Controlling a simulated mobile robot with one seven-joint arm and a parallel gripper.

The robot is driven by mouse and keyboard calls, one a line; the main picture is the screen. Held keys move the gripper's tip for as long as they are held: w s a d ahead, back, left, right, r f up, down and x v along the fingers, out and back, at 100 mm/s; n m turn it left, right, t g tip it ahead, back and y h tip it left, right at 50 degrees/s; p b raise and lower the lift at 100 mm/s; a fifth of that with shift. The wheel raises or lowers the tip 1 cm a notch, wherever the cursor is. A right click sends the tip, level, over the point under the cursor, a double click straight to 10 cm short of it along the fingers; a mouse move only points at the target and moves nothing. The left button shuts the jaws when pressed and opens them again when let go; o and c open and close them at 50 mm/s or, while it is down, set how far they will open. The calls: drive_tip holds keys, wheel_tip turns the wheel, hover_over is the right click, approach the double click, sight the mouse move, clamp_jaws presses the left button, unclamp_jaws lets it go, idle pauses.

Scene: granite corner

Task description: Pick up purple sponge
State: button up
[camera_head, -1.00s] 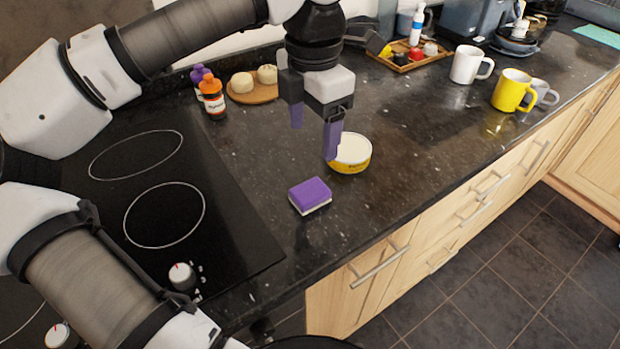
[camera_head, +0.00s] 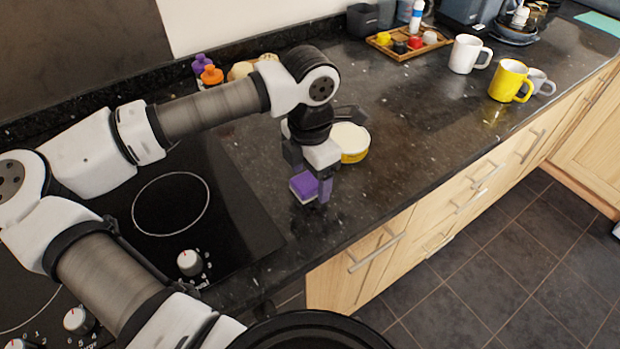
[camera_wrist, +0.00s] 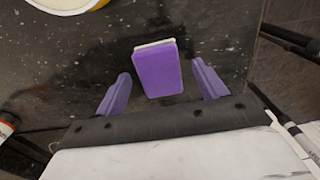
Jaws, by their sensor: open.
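The purple sponge (camera_head: 303,186), with a pale layer underneath, lies on the dark granite counter near its front edge, right of the hob. In the wrist view the sponge (camera_wrist: 157,69) shows ahead of and between the two purple fingers, with a gap on each side. My gripper (camera_wrist: 163,90) is open and empty. In the head view my gripper (camera_head: 310,180) is low over the counter at the sponge, and one finger hides part of it. I cannot tell there whether the fingers touch it.
A yellow-rimmed tub (camera_head: 352,143) stands just behind my gripper. The black hob (camera_head: 225,225) lies to the left. A white mug (camera_head: 466,54), a yellow mug (camera_head: 508,80) and a wooden tray (camera_head: 385,48) stand farther back right. The counter between is clear.

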sight(310, 179)
drive_tip(key=c, duration=1.1)
wheel_tip(310, 179, up, 20)
drive_tip(key=b, duration=0.2)
drive_tip(key=shift+b, duration=0.35)
drive_tip(key=o, duration=0.5)
drive_tip(key=shift+f, duration=0.1)
drive_tip(key=c, duration=0.4)
